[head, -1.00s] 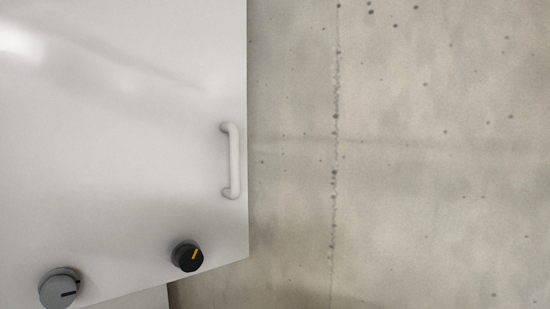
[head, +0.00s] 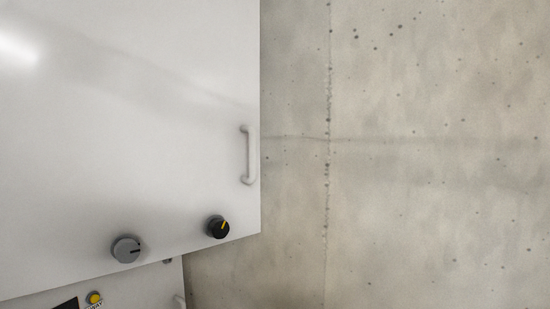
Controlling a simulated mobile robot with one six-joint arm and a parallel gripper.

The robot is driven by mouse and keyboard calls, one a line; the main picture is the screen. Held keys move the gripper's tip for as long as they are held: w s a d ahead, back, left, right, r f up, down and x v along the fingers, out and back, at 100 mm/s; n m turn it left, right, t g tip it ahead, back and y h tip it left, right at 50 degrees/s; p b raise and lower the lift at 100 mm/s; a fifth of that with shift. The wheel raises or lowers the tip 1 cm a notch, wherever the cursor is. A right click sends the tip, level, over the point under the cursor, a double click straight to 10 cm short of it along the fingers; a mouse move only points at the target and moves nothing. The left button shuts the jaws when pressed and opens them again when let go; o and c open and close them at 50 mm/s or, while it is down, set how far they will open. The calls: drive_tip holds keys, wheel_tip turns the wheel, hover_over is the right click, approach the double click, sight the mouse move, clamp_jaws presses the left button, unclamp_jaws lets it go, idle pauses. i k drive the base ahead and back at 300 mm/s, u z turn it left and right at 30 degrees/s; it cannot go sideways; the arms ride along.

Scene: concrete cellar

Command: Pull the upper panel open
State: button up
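The upper panel (head: 120,130) is a large glossy white door that fills the left side of the head view. A white vertical bar handle (head: 248,155) sits near its right edge. Two knobs are on its lower part: a grey one (head: 126,249) and a black one with a yellow mark (head: 218,227). The panel overhangs a lower white surface; whether it stands ajar I cannot tell. My gripper is not in the head view.
Below the upper panel is a lower white panel (head: 140,285) with a yellow button (head: 95,298), a dark rectangle (head: 66,304) and part of a light handle (head: 179,301). A bare concrete wall (head: 420,160) fills the right side.

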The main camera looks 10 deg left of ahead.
sight(139, 120)
drive_tip(key=z, duration=0.05)
drive_tip(key=k, duration=0.9)
drive_tip(key=u, duration=0.7)
drive_tip(key=i, duration=1)
drive_tip(key=u, duration=0.05)
